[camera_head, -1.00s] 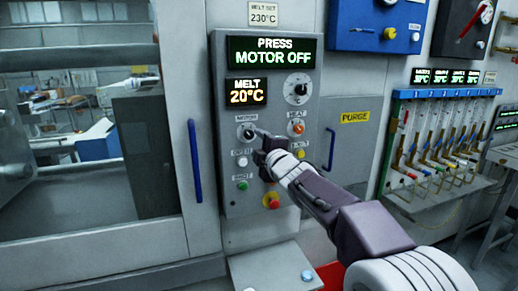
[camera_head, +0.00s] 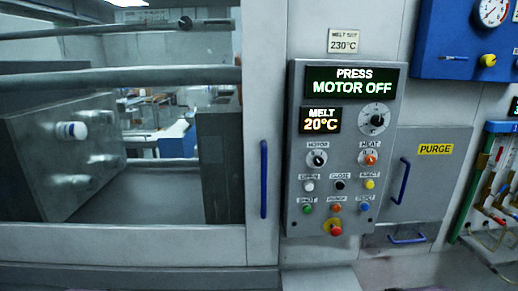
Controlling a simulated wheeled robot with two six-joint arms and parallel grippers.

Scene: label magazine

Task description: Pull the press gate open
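The press gate (camera_head: 120,245) is a grey-framed sliding door with a large window, at the left of the head view. Its blue vertical handle (camera_head: 264,180) stands near the gate's right edge, just left of the control panel. Through the window I see the mould halves (camera_head: 70,150) and tie bars. The gate looks closed, its right edge close to the panel. Neither of my grippers is in view.
The control panel (camera_head: 297,215) reads "PRESS MOTOR OFF" and "MELT 20°C". A red emergency stop (camera_head: 333,227) sits at its bottom. Right of it is a purge cover (camera_head: 430,175) with blue handles. The space before the gate handle looks clear.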

